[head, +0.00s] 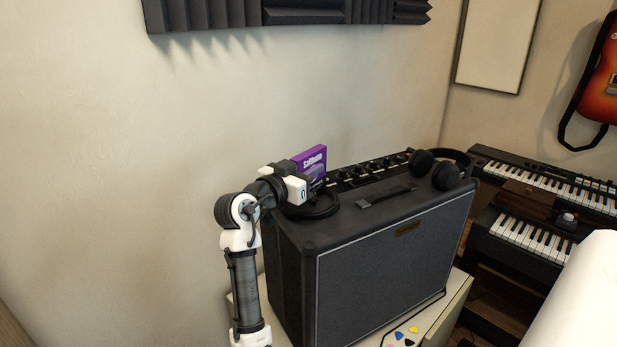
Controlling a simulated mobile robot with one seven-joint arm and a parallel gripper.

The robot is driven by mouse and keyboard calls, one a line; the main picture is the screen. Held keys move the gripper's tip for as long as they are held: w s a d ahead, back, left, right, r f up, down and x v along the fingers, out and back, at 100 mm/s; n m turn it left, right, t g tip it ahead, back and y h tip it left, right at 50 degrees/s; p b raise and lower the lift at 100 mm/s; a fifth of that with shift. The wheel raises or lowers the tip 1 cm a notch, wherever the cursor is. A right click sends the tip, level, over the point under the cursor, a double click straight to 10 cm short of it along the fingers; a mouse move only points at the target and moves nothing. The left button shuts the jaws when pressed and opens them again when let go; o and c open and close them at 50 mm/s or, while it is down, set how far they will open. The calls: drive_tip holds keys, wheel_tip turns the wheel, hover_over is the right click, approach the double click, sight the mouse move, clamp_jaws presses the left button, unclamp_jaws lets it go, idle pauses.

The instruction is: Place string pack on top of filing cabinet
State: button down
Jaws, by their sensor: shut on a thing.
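The string pack (313,160) is a small purple box with white lettering. It stands upright above the back left part of the black amplifier, and its lower part is hidden by my gripper. My gripper (305,180) is shut on the string pack; its fingertips are mostly hidden behind the wrist. I cannot tell whether the pack touches the amplifier top. A cream cabinet (450,306) shows under the amplifier, which looks like the filing cabinet. Only a strip of its top shows at the front right.
The black amplifier (385,265) fills most of the cabinet top. Headphones (446,175) and a coiled black cable (318,208) lie on it. Several coloured picks (401,335) lie on the cabinet's front strip. Keyboards (535,235) stand at right. A wall is close behind.

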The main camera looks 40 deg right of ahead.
drive_tip(key=shift+s+f, duration=0.1)
drive_tip(key=shift+f, duration=1.3)
drive_tip(key=c, duration=1.4)
unclamp_jaws()
drive_tip(key=shift+d+f, duration=0.1)
drive_tip(key=shift+f, duration=0.05)
drive_tip(key=shift+o, duration=0.5)
drive_tip(key=shift+r, duration=0.25)
